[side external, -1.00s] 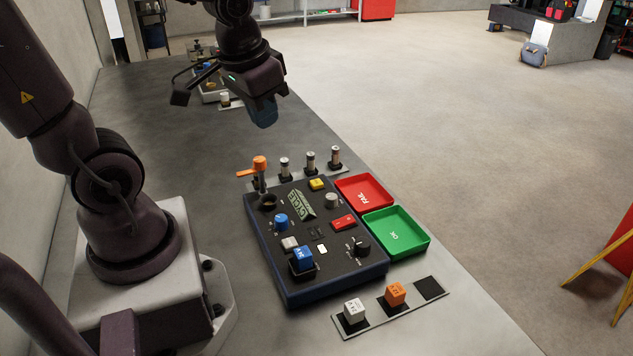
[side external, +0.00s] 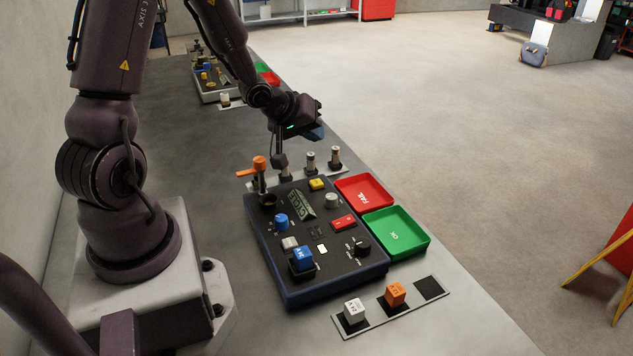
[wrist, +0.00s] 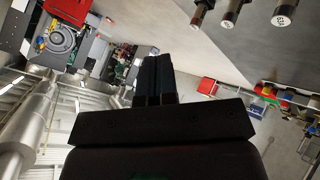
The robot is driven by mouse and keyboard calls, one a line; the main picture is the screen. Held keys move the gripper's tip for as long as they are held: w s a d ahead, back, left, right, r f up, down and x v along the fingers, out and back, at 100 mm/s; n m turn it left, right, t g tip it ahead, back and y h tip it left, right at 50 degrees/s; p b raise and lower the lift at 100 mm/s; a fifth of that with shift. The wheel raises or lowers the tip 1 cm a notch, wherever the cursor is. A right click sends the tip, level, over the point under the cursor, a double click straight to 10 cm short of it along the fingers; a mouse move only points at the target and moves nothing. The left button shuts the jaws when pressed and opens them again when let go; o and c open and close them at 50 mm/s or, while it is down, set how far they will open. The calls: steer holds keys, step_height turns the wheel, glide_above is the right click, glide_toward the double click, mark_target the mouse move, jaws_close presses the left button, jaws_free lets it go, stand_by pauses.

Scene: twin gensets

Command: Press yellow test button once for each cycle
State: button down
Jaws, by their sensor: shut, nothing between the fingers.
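The dark control panel (side external: 262,232) lies on the bench in the side external view. The yellow button (side external: 317,184) sits near its far edge, left of the red FAIL tray. My gripper (side external: 318,133) hangs above and beyond the panel's far edge, over the small cylinders, apart from the yellow button. Its fingers also show in the wrist view (wrist: 154,75), shut together and empty. The wrist view points across the room and does not show the panel or the button. The green CYCLE plate (side external: 301,205) lies beside the yellow button on the panel.
A red FAIL tray (side external: 363,190) and a green OK tray (side external: 397,236) stand right of the panel. A lever with an orange top (side external: 260,163) rises at the far left corner. Several cylinders (side external: 335,156) stand behind. White and orange cubes (side external: 395,293) sit on a front strip.

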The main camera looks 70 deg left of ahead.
mark_target(314, 181)
stand_by(0.3)
steer(key=shift+f, duration=4.45)
steer(key=shift+f, duration=0.1)
steer(key=shift+f, duration=0.3)
steer(key=shift+f, duration=0.5)
steer(key=shift+r, duration=0.95)
steer(key=shift+r, duration=2.5)
